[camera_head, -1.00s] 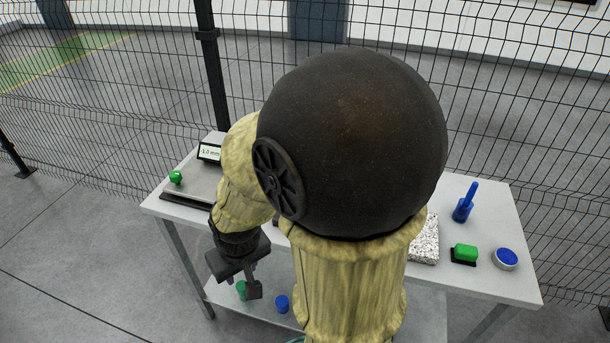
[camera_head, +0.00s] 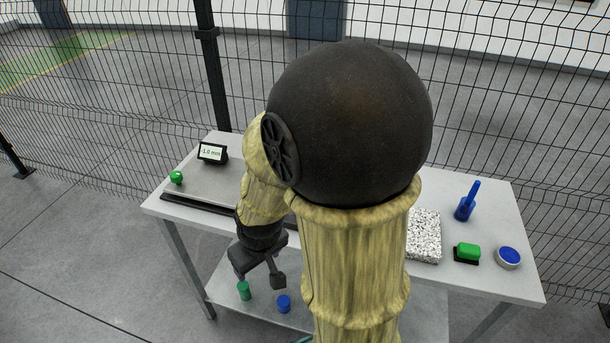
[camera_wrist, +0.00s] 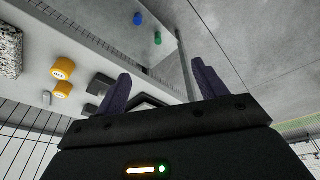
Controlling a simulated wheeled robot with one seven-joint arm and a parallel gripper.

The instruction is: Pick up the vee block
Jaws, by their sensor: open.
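I cannot pick out the vee block for certain. A dark grey block (camera_wrist: 100,85) on the tabletop, beside the left finger in the wrist view, may be it; its shape is too small and partly covered to tell. In the head view my arm hides the middle of the table. My gripper (camera_head: 258,276) is open and empty, hanging at the table's front edge, apart from the things on top. In the wrist view its two purple fingers (camera_wrist: 160,68) stand wide apart with nothing between them.
The table (camera_head: 480,272) carries a granite block (camera_head: 424,236), a green stamp-like piece (camera_head: 467,252), a blue-topped disc (camera_head: 508,257), a blue-handled tool (camera_head: 467,203) and a display (camera_head: 212,153). Yellow cylinders (camera_wrist: 63,68) stand near the granite. Green (camera_head: 244,290) and blue (camera_head: 284,303) cylinders sit below. Mesh fence behind.

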